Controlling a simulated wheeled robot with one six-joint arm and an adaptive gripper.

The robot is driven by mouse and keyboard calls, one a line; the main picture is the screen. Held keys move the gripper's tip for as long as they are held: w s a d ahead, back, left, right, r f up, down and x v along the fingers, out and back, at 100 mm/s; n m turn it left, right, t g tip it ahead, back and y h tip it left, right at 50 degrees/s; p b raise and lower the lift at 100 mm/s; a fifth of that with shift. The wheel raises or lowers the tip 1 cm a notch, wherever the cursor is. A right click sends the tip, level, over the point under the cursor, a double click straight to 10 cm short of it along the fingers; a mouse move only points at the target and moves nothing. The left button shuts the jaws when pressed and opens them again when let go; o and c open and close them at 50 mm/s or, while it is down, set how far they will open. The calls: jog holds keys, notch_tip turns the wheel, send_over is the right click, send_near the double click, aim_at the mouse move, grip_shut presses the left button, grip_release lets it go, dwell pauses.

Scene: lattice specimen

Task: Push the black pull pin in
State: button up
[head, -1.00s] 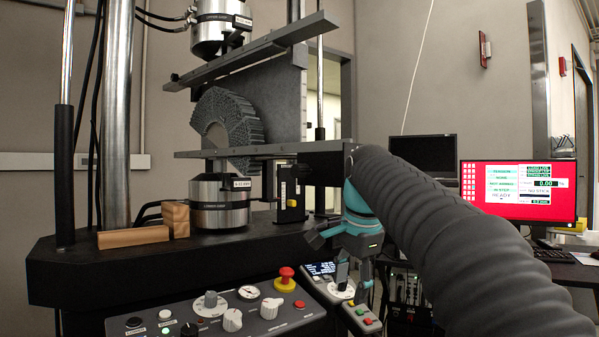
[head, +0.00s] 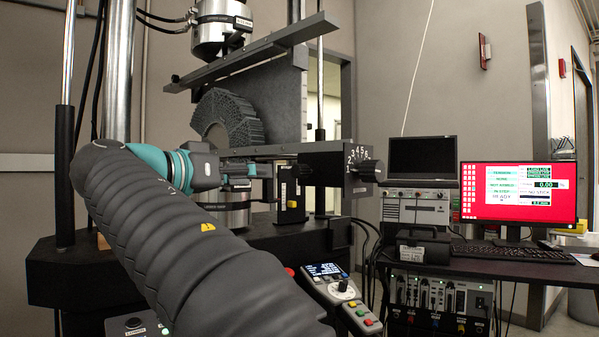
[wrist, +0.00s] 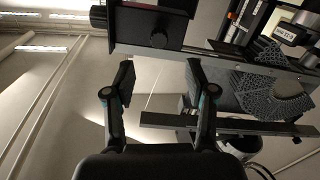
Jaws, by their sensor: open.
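The black pull pin (head: 300,171) shows as a small dark knob on the near face of the black dial block (head: 325,169) at the right end of the lower beam. In the wrist view the round knob (wrist: 158,39) lies ahead of my fingertips, roughly centred between them and apart from them. How far it sticks out is hard to tell. My gripper (head: 262,172) is left of the block in the head view, in front of the beam. In the wrist view my gripper (wrist: 160,72) is open, with nothing between its fingers.
A numbered dial with a black knob (head: 373,171) is on the block's right end. The grey lattice arch (head: 228,118) stands on the beam behind my gripper. A control pendant (head: 340,297) is below. The red monitor (head: 517,192) and desk are at right.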

aim_at(295, 171)
jog(key=x, duration=0.8)
jog(key=r+p+x, duration=0.1)
jog(key=x, duration=0.4)
jog(key=shift+r, duration=0.1)
jog(key=shift+c, duration=0.3)
jog(key=shift+w, duration=0.1)
grip_shut()
